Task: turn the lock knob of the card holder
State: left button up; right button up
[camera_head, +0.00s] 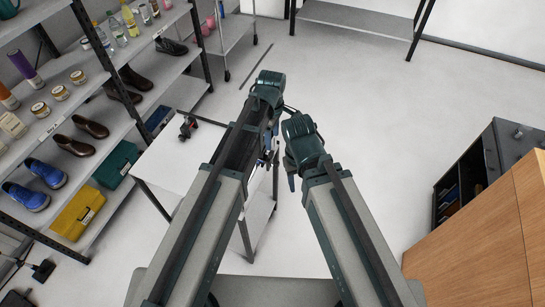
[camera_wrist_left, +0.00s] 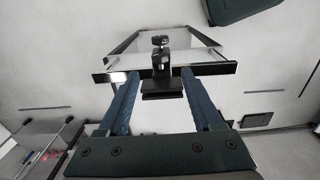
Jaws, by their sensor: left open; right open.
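I cannot tell whether the fingers touch the bar. My right gripper (camera_head: 292,176) is open, lower and to the right.
A white table (camera_head: 178,160) stands under my left arm, with a small black and red object (camera_head: 187,126) on it. A shelf rack (camera_head: 103,75) with shoes, bottles and jars is at the left. A wooden cabinet (camera_head: 490,235) is at the right. The floor between is clear.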

aim_at(272, 153)
pick_arm(q)
notch_tip(272, 153, down, 9)
jog(key=b, duration=0.7)
jog(key=shift+w+b, duration=0.1)
jog(key=shift+b, duration=0.25)
jog(key=shift+r, duration=0.1)
grip_shut()
